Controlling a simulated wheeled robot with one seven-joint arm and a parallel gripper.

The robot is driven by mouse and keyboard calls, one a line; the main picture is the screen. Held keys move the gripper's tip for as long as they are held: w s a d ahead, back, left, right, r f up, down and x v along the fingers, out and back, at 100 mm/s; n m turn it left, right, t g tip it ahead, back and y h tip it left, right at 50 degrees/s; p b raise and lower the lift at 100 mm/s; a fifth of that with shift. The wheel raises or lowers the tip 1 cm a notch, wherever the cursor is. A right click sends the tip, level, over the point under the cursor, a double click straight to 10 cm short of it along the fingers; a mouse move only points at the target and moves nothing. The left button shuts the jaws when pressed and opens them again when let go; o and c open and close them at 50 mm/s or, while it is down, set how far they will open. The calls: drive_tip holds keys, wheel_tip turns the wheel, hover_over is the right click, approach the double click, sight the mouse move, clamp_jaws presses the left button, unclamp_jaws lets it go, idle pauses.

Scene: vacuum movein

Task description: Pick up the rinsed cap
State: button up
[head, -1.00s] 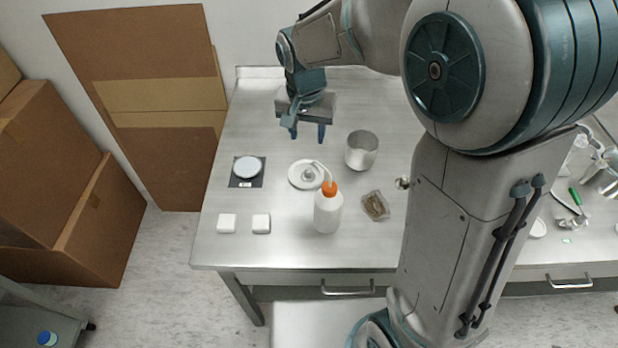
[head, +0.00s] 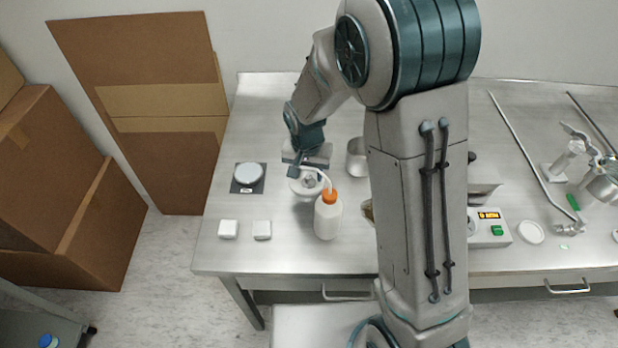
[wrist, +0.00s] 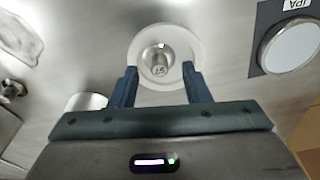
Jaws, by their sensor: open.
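A small metal cap-like piece with dark marking (wrist: 158,62) sits in the middle of a round white dish (wrist: 185,45) on the steel bench. The dish also shows in the head view (head: 301,193), partly covered by my gripper and the bottle's spout. My gripper (wrist: 160,72) is open and empty. In the wrist view its two fingers flank the metal piece, overlapping the dish's near edge. In the head view my gripper (head: 308,172) is low over the dish; the fingertips' exact height cannot be told.
A white squeeze bottle (head: 328,218) with an orange top stands close in front of the dish. A metal cup (head: 356,157) is to the right, partly behind my arm. A pale disc on a dark IPA-labelled pad (head: 236,187) and two white blocks (head: 228,229) (head: 262,230) lie left.

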drive_tip(key=shift+w+f, duration=0.1)
drive_tip(key=shift+f, duration=0.6)
drive_tip(key=shift+c, duration=0.2)
clamp_jaws()
drive_tip(key=shift+r, duration=0.1)
